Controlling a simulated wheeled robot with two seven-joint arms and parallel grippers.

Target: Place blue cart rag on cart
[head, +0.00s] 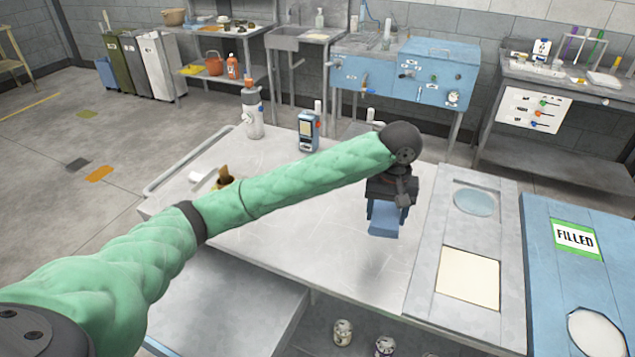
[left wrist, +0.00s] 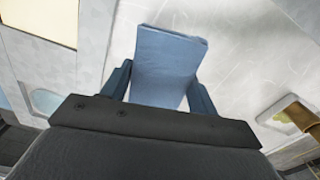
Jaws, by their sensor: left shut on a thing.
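The blue rag (head: 385,220) hangs below my left gripper (head: 387,208) in the head view, over the right part of the cart top (head: 330,245). My left gripper is shut on the rag. In the left wrist view the blue rag (left wrist: 165,65) sticks out between the two fingers of my left gripper (left wrist: 165,88). The pale cart surface shows behind it. I cannot tell whether the rag touches the cart top. My right gripper is not in view.
A white bottle (head: 252,110) and a blue device (head: 308,132) stand along the cart's back. A yellowish-brown object (head: 222,178) is at its left. A grey panel (head: 425,285) with a cream square (head: 468,278) and a blue "FILLED" station (head: 545,270) lie at right.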

